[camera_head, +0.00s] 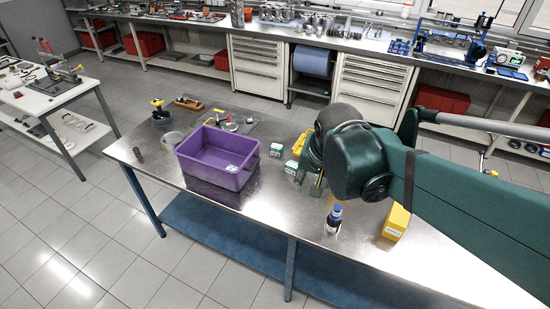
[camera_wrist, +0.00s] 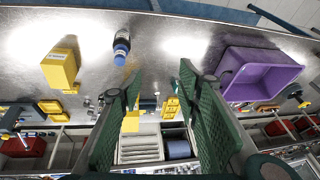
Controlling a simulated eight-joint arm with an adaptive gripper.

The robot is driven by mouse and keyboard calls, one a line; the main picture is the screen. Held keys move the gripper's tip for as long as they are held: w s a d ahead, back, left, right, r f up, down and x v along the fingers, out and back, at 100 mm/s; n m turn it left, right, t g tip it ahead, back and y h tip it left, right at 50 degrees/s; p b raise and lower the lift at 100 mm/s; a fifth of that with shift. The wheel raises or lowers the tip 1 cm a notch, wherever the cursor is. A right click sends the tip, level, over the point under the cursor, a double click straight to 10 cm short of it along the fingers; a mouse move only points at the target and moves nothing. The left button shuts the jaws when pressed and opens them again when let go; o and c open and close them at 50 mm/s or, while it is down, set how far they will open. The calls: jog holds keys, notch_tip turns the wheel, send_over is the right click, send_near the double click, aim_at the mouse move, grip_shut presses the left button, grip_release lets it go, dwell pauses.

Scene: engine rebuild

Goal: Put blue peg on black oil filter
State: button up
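My gripper (camera_wrist: 160,72) is open, with nothing between its two green fingers. In the head view my gripper (camera_head: 310,180) hangs over the steel table, partly hidden by my own arm. A small upright dark cylinder with a blue top and a pale label (camera_head: 333,220) stands on the table in front of it. It also shows in the wrist view (camera_wrist: 121,48), to the left of the fingers and apart from them. I cannot tell whether this is the blue peg, the black oil filter or a bottle. A short dark cylinder (camera_head: 138,154) stands at the table's left end.
A purple bin (camera_head: 216,171) stands left of my gripper. A yellow box (camera_head: 396,222) is to the right of the blue-topped cylinder. Small white-green boxes (camera_head: 276,150) stand between bin and gripper. Bare steel lies left of the blue-topped cylinder.

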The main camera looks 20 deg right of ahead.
jog(key=s+a+r+n+t+y, duration=0.1)
jog(key=s+a+r+n+t, duration=0.2)
jog(key=a+n, duration=0.4)
jog(key=shift+s+a+r+n, duration=0.2)
jog(key=shift+s+r+n, duration=0.1)
jog(key=shift+r+n, duration=0.1)
jog(key=shift+f, duration=0.1)
